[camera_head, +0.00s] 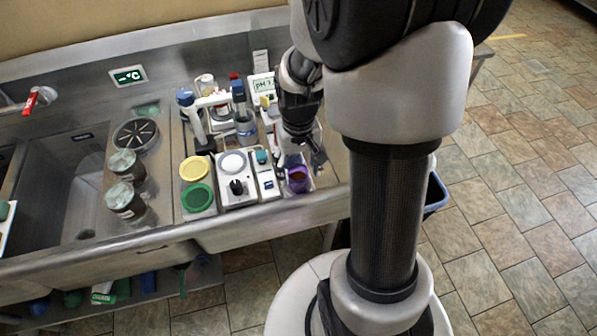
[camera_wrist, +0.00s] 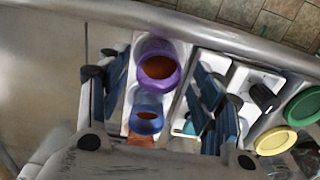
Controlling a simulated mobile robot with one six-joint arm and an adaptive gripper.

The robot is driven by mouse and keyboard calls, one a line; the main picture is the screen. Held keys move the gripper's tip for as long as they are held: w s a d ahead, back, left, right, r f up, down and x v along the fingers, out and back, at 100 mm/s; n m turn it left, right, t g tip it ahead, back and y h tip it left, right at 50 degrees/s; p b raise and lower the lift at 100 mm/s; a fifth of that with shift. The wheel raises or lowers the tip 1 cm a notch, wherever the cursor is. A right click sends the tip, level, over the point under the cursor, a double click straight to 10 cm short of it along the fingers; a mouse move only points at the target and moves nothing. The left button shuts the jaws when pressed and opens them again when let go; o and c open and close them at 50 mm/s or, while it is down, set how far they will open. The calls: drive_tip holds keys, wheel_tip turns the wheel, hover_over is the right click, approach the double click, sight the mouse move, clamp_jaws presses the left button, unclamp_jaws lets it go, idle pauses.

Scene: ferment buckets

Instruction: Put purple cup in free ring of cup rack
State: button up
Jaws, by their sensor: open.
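The purple cup (camera_head: 298,180) stands near the front edge of the steel counter, with orange-brown contents; it also shows in the wrist view (camera_wrist: 158,67). A blue cup (camera_wrist: 146,119) is behind it, and part of an orange one (camera_wrist: 140,142) shows beyond. A white rack-like base (camera_wrist: 183,50) lies under the cups; its rings cannot be made out. My gripper (camera_head: 302,157) is above the purple cup, pointing down. In the wrist view its fingers (camera_wrist: 160,75) are apart, one on each side of the purple cup, with gaps showing. I cannot tell how far down they reach.
A white device with a black knob (camera_head: 237,187) stands left of the cup. Yellow (camera_head: 195,168) and green (camera_head: 197,197) lids are further left. A pH meter (camera_head: 263,87) and a beaker (camera_head: 246,128) are behind. The sink basin (camera_head: 58,180) is at the far left.

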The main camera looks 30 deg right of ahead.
drive_tip(key=s+a+r+n+t+p, duration=0.1)
drive_tip(key=s+a+r, duration=0.1)
drive_tip(key=r, duration=0.6)
drive_tip(key=s+a+r+t+p, duration=0.1)
drive_tip(key=a+r, duration=0.2)
drive_tip(key=r, duration=0.4)
drive_tip(key=s+a+r+n+t, duration=0.2)
drive_tip(key=s+a+r, duration=0.3)
drive_tip(key=s, duration=0.5)
drive_tip(key=shift+a+r+t, duration=0.25)
drive_tip(key=shift+r+t, duration=0.05)
drive_tip(key=shift+r, duration=0.3)
